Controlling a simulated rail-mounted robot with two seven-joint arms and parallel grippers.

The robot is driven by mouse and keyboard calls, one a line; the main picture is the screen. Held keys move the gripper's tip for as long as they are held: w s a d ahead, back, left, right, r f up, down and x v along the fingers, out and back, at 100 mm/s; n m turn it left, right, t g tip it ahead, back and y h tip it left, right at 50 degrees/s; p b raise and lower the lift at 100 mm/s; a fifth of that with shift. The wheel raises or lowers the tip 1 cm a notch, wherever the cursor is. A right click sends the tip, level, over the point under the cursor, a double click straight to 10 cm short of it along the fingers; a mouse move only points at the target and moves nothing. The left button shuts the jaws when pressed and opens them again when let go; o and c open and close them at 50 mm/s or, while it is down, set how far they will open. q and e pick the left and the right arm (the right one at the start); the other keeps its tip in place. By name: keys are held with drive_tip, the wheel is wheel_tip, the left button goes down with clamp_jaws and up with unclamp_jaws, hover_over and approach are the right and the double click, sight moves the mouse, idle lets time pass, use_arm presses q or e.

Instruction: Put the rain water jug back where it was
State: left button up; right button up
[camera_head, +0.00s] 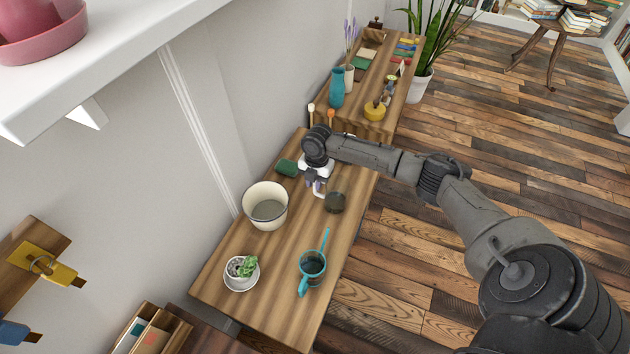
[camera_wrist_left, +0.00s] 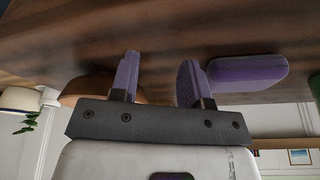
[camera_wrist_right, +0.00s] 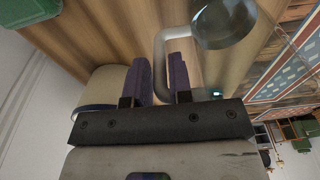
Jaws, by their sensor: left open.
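A dark grey jug (camera_head: 335,203) with a pale bent handle is at the wooden bench (camera_head: 277,310), by my right gripper (camera_head: 316,186). In the right wrist view the jug (camera_wrist_right: 225,22) is at the top, its handle (camera_wrist_right: 160,50) running down between the close-set purple fingers (camera_wrist_right: 160,75). My right gripper appears shut on this handle. A teal can (camera_head: 312,265) with a long thin handle or spout stands nearer on the bench. I cannot tell which is the rain water jug. My left gripper (camera_wrist_left: 157,75) is open, empty, and outside the head view.
A cream pot (camera_head: 265,206) stands left of the jug, with a small potted succulent (camera_head: 241,270) nearer. A green block (camera_head: 286,168) lies behind. A farther bench holds a teal vase (camera_head: 337,88) and a yellow pot (camera_head: 374,111). Bare bench lies between the pots and teal can.

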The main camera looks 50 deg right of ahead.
drive_tip(key=o, duration=0.3)
use_arm(q)
drive_tip(key=shift+d, duration=0.1)
use_arm(e)
drive_tip(key=shift+r, duration=0.25)
use_arm(q)
wheel_tip(320, 180, up, 2)
drive_tip(key=shift+r+p, duration=0.1)
drive_tip(key=shift+p, duration=0.95)
use_arm(e)
drive_tip(key=r, duration=0.4)
drive_tip(key=d+r, duration=0.1)
drive_tip(key=r, duration=0.6)
drive_tip(key=shift+w+d+r, duration=0.2)
drive_tip(key=shift+d+r, duration=0.05)
drive_tip(key=shift+r, duration=0.15)
use_arm(q)
drive_tip(key=shift+d, duration=0.1)
